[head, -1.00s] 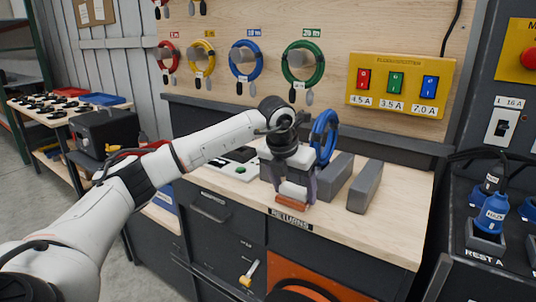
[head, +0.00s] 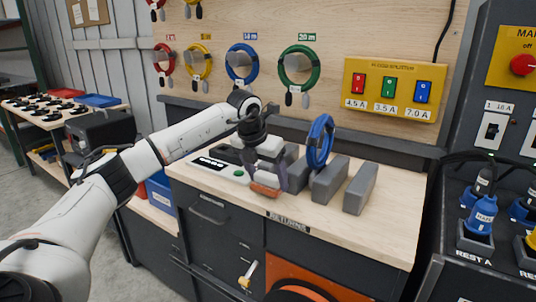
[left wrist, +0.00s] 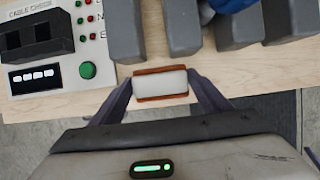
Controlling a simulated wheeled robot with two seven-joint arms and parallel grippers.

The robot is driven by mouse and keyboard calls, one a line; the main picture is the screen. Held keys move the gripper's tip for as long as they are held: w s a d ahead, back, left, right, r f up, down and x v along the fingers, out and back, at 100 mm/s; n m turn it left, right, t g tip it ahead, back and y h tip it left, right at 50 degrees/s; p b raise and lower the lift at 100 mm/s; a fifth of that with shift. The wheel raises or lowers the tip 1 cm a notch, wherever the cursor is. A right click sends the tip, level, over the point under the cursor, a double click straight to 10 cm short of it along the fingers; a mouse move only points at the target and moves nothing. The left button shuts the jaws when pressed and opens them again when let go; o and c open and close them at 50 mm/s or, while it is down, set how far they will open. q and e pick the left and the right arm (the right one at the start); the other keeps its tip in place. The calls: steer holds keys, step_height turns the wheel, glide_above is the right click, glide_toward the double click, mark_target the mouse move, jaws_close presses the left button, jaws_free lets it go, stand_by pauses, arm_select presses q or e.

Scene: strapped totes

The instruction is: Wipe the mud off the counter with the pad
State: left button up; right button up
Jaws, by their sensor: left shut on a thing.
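My left gripper (head: 267,184) is shut on the pad (head: 265,190), a small block with an orange-brown underside and a pale top. In the left wrist view the pad (left wrist: 160,84) sits between the two fingers. It is at the front part of the wooden counter (head: 385,225), left of the grey blocks and near the front edge. I cannot tell whether it touches the surface. No mud is clearly visible on the counter; the gripper and pad hide the wood beneath them. My right gripper is not in view.
Several upright grey blocks (head: 360,188) stand right of the gripper, with a blue cable ring (head: 320,142) between them. A cable checker box (head: 222,168) lies to the left. The counter's right front is clear. A dark socket stand (head: 475,242) is beyond its right end.

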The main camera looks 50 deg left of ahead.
arm_select(q)
step_height(320, 180, up, 2)
steer(key=shift+p, duration=0.65)
step_height(320, 180, up, 2)
steer(key=shift+r+p, duration=0.1)
steer(key=shift+p, duration=0.9)
steer(key=shift+r+p, duration=0.7)
steer(key=shift+r, duration=0.05)
steer(key=shift+d, duration=0.1)
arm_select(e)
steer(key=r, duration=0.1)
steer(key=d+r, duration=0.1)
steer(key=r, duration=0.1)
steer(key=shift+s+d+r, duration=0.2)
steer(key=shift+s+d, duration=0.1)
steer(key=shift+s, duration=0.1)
